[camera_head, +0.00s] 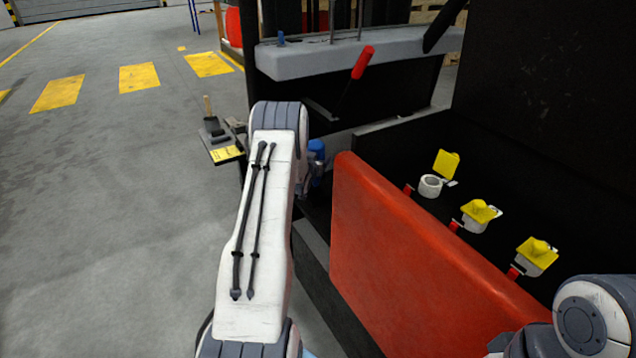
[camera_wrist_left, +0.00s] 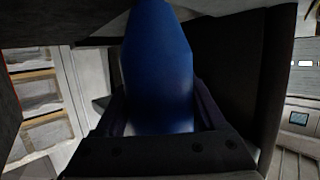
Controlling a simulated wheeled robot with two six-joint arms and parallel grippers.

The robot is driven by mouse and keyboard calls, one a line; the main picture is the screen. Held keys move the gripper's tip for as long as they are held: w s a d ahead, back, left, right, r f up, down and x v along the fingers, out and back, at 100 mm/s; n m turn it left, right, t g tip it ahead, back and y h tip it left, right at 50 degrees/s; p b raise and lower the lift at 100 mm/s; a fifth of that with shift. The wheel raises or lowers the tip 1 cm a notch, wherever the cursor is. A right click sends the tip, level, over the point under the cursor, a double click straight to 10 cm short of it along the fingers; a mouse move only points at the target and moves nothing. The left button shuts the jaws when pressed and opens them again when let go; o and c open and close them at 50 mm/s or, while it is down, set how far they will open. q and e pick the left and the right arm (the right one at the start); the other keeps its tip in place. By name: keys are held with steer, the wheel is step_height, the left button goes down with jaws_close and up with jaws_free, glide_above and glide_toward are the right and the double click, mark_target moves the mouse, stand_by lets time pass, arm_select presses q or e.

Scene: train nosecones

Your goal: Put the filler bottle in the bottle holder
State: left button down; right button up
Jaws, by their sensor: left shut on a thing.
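The filler bottle (camera_head: 317,149) is blue and shows just right of my left arm's white link in the head view. My left gripper (camera_head: 316,172), partly hidden behind that link, is shut on it. In the left wrist view the blue bottle (camera_wrist_left: 158,65) stands roughly upright between the dark fingers of my left gripper (camera_wrist_left: 160,115); its top runs out of the picture. I cannot make out the bottle holder for certain in either view. My right arm shows at the lower right of the head view, but its gripper fingers do not show.
A red panel (camera_head: 420,255) stands right of my left arm. Behind it are white filler necks with yellow caps; one cap (camera_head: 447,163) is flipped up. A red-handled lever (camera_head: 362,62) rises beyond. A small dark tray (camera_head: 222,152) is at the left. The grey floor further left is open.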

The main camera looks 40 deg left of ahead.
arm_select(q)
steer(key=shift+f+b, duration=0.4)
steer(key=shift+f, duration=2.35)
steer(key=shift+f, duration=0.2)
steer(key=shift+c, duration=1.9)
jaws_free()
steer(key=shift+f, duration=0.15)
steer(key=o, duration=0.4)
steer(key=shift+s+d, duration=0.1)
steer(key=shift+s, duration=0.05)
steer(key=p+v, duration=0.1)
steer(key=v, duration=0.9)
steer(key=shift+r+p, duration=0.3)
steer(key=shift+p, duration=0.05)
